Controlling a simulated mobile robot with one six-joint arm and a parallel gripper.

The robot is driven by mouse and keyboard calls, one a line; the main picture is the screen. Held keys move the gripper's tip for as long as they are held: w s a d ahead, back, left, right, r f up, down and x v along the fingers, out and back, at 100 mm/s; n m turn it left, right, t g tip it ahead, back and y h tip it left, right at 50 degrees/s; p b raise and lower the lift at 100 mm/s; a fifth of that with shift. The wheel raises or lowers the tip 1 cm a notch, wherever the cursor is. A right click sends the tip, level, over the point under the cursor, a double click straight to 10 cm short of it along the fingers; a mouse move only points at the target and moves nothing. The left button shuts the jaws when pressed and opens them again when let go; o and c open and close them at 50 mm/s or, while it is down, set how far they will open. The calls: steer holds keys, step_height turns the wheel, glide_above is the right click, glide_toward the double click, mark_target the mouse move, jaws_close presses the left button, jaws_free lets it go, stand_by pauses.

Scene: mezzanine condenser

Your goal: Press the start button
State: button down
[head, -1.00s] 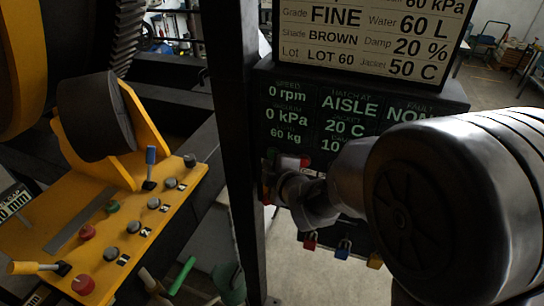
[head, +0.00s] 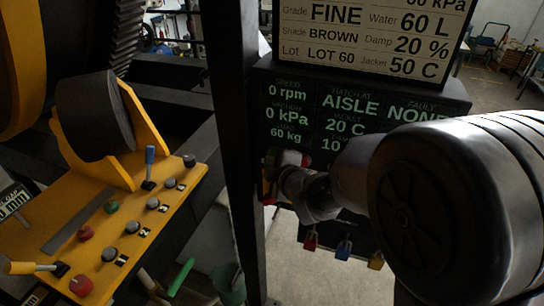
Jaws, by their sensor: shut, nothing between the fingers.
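A yellow control panel (head: 70,247) slants across the lower left and bears several knobs and buttons. A green button (head: 111,207) sits near its middle; I cannot read a label that marks it as the start button. Two red buttons (head: 85,233) (head: 81,285) lie lower down. My arm reaches in from the right, and its end with my gripper (head: 271,164) is in front of the lower edge of the dark display box. The gripper is shut and empty, small and partly hidden by my wrist. It is well to the right of the yellow panel and apart from it.
A dark post (head: 236,150) stands between the yellow panel and my gripper. A blue-handled lever (head: 150,165) and a yellow-handled lever (head: 30,267) rise from the panel. The display box (head: 300,120) reads 0 rpm. Several coloured padlocks (head: 343,249) hang below it.

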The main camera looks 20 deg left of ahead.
steer(key=shift+w, duration=0.2)
stand_by(0.5)
steer(key=shift+s+b, duration=0.15)
steer(key=shift+b, duration=0.15)
steer(key=shift+s+b, duration=0.6)
steer(key=shift+s, duration=0.1)
steer(key=s+b, duration=0.2)
steer(key=s, duration=0.1)
steer(key=s+b, duration=0.1)
steer(key=s, duration=0.1)
steer(key=shift+a+b, duration=0.25)
steer(key=shift+b, duration=0.1)
